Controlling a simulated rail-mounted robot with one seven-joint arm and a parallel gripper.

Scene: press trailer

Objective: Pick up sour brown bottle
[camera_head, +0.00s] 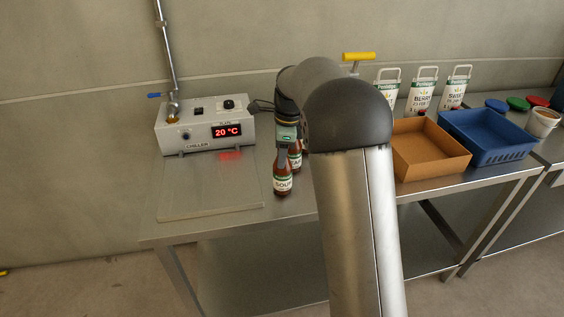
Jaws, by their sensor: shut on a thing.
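The sour brown bottle (283,184) stands upright at the front of the steel table, with a white label reading "SOUR". My gripper (284,157) points down over it and is shut on its upper part. The bottle's base appears to be at table height; I cannot tell if it is lifted. A second brown bottle (296,157) stands just behind and to the right, partly hidden by my gripper and arm.
A chiller box (203,127) showing 20 °C stands at the left, with a flat clear plate (210,196) before it. Right of my arm are an orange-brown tray (428,171), a blue crate (487,153) and several labelled dispensers (421,92). A tub (541,122) stands far right.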

